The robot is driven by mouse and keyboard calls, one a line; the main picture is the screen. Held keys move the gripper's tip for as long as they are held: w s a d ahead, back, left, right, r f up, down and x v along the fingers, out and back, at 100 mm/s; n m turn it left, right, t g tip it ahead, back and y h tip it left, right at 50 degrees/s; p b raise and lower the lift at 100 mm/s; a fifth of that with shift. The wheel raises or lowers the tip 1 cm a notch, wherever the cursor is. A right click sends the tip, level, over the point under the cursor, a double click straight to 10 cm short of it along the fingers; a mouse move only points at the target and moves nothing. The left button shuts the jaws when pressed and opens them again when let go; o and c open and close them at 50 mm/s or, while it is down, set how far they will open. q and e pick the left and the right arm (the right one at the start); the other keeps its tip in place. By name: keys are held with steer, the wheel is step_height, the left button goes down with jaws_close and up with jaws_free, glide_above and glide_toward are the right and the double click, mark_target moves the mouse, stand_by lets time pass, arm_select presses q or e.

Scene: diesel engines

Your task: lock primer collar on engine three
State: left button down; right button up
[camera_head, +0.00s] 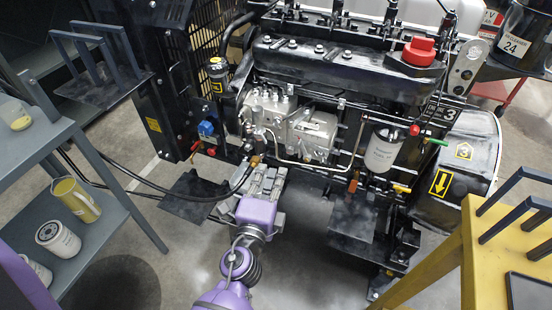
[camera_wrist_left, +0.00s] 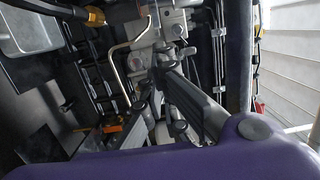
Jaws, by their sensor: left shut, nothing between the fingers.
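I cannot tell which small part is the primer collar. My left gripper (camera_head: 266,172) is shut and empty, just below the pump block, beside a brass fitting (camera_head: 254,161) on a black hose. In the left wrist view, its dark fingers (camera_wrist_left: 172,80) point at a silver fitting (camera_wrist_left: 172,28). Whether they touch is unclear. My right gripper is out of view.
A white filter (camera_head: 383,152) and a bent metal pipe (camera_head: 300,164) are on the engine to the right. Black hoses (camera_head: 165,190) run left. A grey shelf (camera_head: 75,150) stands left, a yellow cart (camera_head: 480,250) right. Dark brackets (camera_head: 352,218) jut out below.

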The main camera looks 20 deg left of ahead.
mark_target(261, 134)
arm_select(q)
steer(key=w+a+p, duration=0.1)
steer(key=w, duration=0.8)
steer(key=shift+w, duration=0.2)
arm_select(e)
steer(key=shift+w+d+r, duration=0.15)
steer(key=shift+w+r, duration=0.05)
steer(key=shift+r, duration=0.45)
